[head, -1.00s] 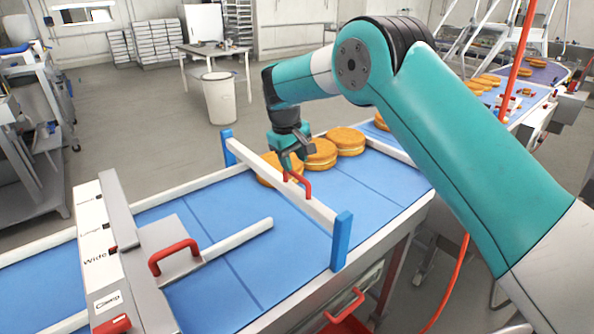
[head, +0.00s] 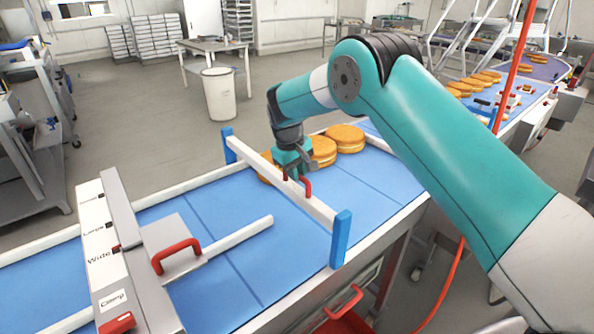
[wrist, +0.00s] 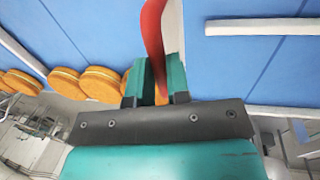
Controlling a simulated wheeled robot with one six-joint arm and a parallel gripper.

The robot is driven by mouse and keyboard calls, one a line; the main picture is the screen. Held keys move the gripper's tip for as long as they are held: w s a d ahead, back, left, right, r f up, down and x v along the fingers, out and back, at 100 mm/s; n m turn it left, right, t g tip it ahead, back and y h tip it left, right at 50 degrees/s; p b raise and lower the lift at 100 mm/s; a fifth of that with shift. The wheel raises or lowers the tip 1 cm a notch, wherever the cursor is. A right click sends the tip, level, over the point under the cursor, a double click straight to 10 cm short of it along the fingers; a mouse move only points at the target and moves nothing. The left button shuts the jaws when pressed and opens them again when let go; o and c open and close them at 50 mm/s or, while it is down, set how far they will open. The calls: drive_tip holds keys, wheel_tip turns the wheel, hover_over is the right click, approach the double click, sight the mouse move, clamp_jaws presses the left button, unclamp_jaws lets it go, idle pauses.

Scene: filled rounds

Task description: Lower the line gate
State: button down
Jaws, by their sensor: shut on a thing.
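The line gate (head: 262,172) is a white bar across the blue belt, between two blue end posts (head: 341,238). The bar sits near the tops of the posts, with belt visible beneath it. Its red handle (head: 307,187) stands at the middle. My gripper (head: 301,176) is down at the handle and shut on it. In the wrist view the red handle (wrist: 153,35) runs between the teal fingers (wrist: 154,82). The fingers partly hide the handle's far end.
Several round filled cakes (head: 345,137) stand on the belt behind the gate. A grey guide unit with another red handle (head: 175,253) and a white rail (head: 238,238) lies in front. A white bin (head: 219,95) and table stand beyond the belt.

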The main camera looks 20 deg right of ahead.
wheel_tip(320, 180, down, 12)
drive_tip(key=b, duration=0.7)
drive_tip(key=shift+r, duration=0.2)
drive_tip(key=c, duration=1.1)
unclamp_jaws()
drive_tip(key=shift+f, duration=0.1)
drive_tip(key=s+a+r+b, duration=0.1)
drive_tip(key=a+r+b, duration=0.1)
drive_tip(key=r, duration=1.5)
drive_tip(key=shift+a+r, duration=0.15)
drive_tip(key=shift+a, duration=0.45)
drive_tip(key=shift+s, duration=0.1)
